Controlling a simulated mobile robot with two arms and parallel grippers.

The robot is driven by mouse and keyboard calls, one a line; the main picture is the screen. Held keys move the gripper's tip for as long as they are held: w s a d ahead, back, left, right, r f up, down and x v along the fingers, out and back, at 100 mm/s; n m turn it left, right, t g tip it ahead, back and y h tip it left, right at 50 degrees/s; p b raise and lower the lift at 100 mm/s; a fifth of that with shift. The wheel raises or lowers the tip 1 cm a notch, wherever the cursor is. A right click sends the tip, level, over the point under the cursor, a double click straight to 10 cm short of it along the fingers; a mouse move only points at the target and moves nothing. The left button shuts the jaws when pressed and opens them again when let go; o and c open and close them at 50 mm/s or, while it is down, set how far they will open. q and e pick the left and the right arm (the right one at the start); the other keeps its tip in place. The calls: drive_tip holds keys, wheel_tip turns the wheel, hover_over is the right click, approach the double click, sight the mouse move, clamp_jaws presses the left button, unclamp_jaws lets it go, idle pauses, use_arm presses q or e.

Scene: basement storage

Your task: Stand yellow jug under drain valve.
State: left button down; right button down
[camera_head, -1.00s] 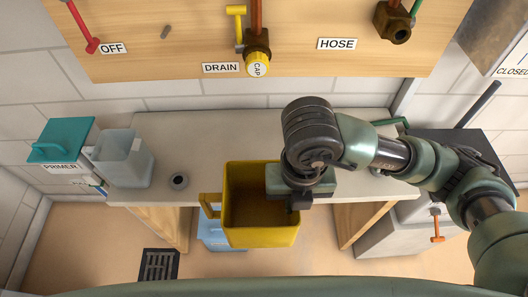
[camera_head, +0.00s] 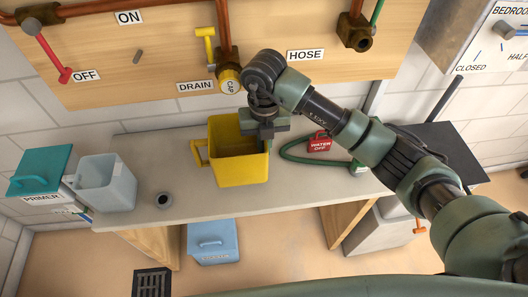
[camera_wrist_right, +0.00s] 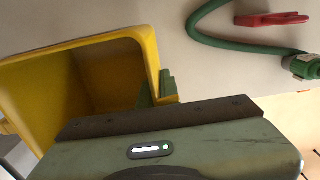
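The yellow jug (camera_head: 240,170) is upright, open at the top and empty, with its handle to the left. My right gripper (camera_head: 267,131) is shut on its right wall near the rim; in the right wrist view its fingers (camera_wrist_right: 157,88) straddle the wall of the jug (camera_wrist_right: 158,60). The jug is over the counter; whether its base touches is unclear. My left gripper is out of view.
On the counter (camera_head: 185,195) stand a grey container (camera_head: 107,185) and a dark ring (camera_head: 163,200) at left, and a green hose (camera_head: 300,158) with a red "WATER OFF" tag (camera_head: 320,143) at right. A teal-lidded primer box (camera_head: 40,170) is far left. A blue box (camera_head: 213,242) is below.

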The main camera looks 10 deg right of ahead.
wheel_tip(320, 180, down, 4)
drive_tip(key=shift+s+r+p, duration=0.1)
drive_tip(key=shift+r+p, duration=0.15)
drive_tip(key=shift+p, duration=0.1)
drive_tip(key=shift+w+f+p, duration=0.2)
drive_tip(key=shift+f+p, duration=0.05)
drive_tip(key=shift+p, duration=0.05)
drive_tip(key=shift+f+b, duration=0.3)
drive_tip(key=shift+f, duration=0.05)
drive_tip(key=c, duration=1.6)
unclamp_jaws()
drive_tip(key=shift+c, duration=0.2)
drive_tip(key=shift+r, duration=0.1)
drive_tip(key=shift+r+b, duration=0.3)
drive_tip(key=shift+r, duration=3.55)
